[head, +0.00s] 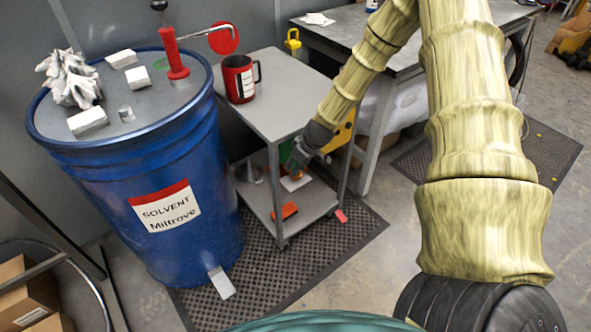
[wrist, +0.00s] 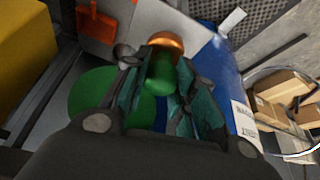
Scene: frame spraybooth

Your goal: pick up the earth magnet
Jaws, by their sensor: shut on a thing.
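What looks like the earth magnet, a small green cylinder with a copper-coloured end (wrist: 162,42), sits between the fingers of my gripper (wrist: 157,80) in the wrist view. My gripper is shut on its green body, and the copper end sticks out past the fingertips. In the head view my gripper (head: 299,157) is low beside the grey cart (head: 268,108), reaching in over its lower shelf. The held piece is mostly hidden there. I cannot tell whether it still touches anything. A larger green disc (wrist: 100,95) shows behind the left finger in the wrist view.
The cart's upper shelf, carrying a red mug (head: 238,78), is close above my gripper. An orange item (head: 285,211) lies on the lower shelf. The blue solvent drum (head: 160,215) stands left, a yellow object (head: 343,132) right. A grey bench (head: 350,28) stands behind.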

